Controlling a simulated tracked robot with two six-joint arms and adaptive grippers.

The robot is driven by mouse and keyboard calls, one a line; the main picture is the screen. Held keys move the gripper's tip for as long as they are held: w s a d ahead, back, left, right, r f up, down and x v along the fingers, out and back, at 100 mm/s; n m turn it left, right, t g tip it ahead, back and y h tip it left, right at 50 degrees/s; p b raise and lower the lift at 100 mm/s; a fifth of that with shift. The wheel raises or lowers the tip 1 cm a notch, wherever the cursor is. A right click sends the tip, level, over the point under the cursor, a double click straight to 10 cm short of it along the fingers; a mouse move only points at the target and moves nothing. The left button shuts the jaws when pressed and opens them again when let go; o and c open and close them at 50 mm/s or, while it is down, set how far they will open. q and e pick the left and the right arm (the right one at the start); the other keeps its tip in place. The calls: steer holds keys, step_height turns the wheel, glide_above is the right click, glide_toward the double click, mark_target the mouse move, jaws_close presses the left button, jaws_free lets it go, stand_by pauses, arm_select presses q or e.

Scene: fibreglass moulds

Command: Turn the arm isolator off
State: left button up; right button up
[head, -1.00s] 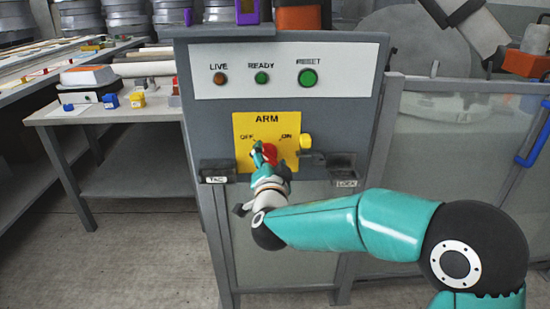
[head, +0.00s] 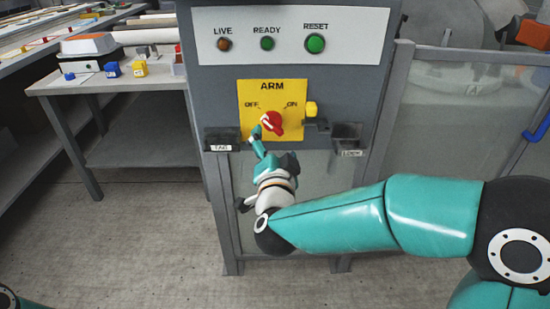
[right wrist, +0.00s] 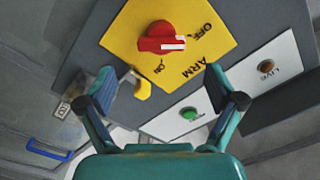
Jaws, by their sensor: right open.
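The arm isolator is a red rotary knob (head: 270,122) on a yellow plate (head: 281,88) marked ARM, with OFF at upper left and ON at upper right. The knob's white mark points up and left, towards OFF. In the right wrist view the red knob (right wrist: 160,38) shows its white mark on the side of the OFF label. My right gripper (head: 272,151) is just below the knob, open and empty. In the right wrist view the open fingers (right wrist: 160,78) stand apart, with the knob beyond them. My left gripper is out of view.
A yellow stub (head: 311,109) sticks out at the plate's right edge. Brackets labelled TAG (head: 222,139) and LOCK (head: 347,137) jut out below. LIVE, READY and RESET buttons (head: 315,43) are above. A grey table (head: 110,84) with small blocks stands left. A fence (head: 455,130) is right.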

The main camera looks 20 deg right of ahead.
steer(key=shift+v, duration=2.4)
steer(key=shift+f, duration=0.1)
